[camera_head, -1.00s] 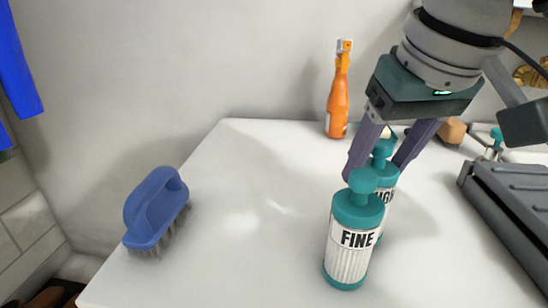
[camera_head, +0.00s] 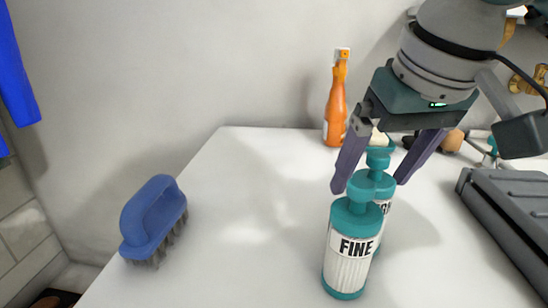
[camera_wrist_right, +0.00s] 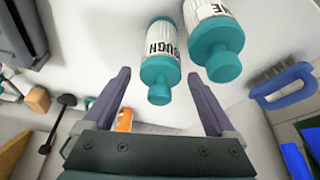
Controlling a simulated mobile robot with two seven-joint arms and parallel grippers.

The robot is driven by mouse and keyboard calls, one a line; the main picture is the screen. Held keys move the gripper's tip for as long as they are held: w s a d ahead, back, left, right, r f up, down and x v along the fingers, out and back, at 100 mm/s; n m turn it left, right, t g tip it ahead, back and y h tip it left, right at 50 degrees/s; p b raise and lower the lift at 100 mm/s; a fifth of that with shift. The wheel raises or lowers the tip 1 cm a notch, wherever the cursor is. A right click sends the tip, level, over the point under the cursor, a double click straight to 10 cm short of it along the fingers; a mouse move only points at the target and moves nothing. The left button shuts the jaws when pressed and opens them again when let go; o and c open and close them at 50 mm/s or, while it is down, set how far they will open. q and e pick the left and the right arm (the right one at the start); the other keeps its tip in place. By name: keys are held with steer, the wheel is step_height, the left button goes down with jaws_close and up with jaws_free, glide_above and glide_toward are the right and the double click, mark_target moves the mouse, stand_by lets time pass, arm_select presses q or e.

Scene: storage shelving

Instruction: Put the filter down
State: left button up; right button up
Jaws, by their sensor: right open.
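Two white canisters with teal caps and knobs, which look like the filters, stand upright on the white table. The FINE one (camera_head: 349,258) is in front and also shows in the right wrist view (camera_wrist_right: 214,40). The other (camera_head: 387,207) stands just behind it, partly hidden; its label, ending in "OUGH", shows in the wrist view (camera_wrist_right: 160,58). My right gripper (camera_head: 368,186) is open. Its fingers spread to either side of the rear canister's teal top, with gaps on both sides in the wrist view (camera_wrist_right: 159,76). My left gripper is not in view.
A blue brush (camera_head: 153,218) lies at the table's left edge. An orange bottle (camera_head: 336,105) stands at the back by the wall. A dark grey case (camera_head: 512,218) is at the right. The table's middle left is clear.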

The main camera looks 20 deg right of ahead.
steer(key=p+v, duration=0.2)
steer(key=v, duration=1)
steer(key=shift+p, duration=0.3)
steer(key=shift+s, duration=0.1)
